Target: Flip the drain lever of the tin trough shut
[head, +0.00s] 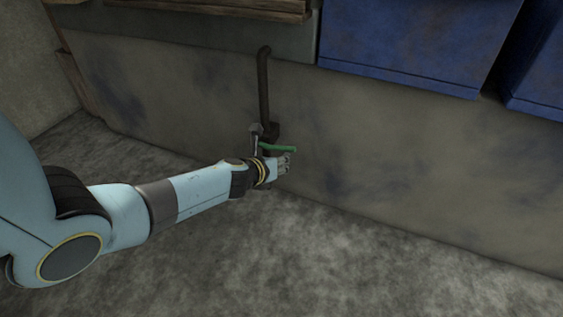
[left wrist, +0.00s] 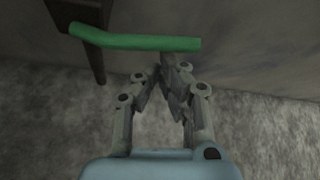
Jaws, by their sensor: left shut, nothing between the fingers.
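The drain lever (head: 279,148) is a green bar on a dark pipe (head: 264,95) that runs down the front of the grey wall-like panel. The lever points to the right, roughly level. In the left wrist view the green lever (left wrist: 140,43) lies across the top, just beyond my fingertips. My left gripper (head: 285,163) is shut and empty, just below the lever in the head view. Its fingertips (left wrist: 164,72) meet near the panel; whether they touch the lever I cannot tell. My right gripper is not in view.
The long grey panel (head: 400,150) stands close behind the lever. Blue boxes (head: 410,45) sit above it at the right, and a wooden board (head: 230,8) lies at the top. The rough grey floor (head: 300,260) in front is clear.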

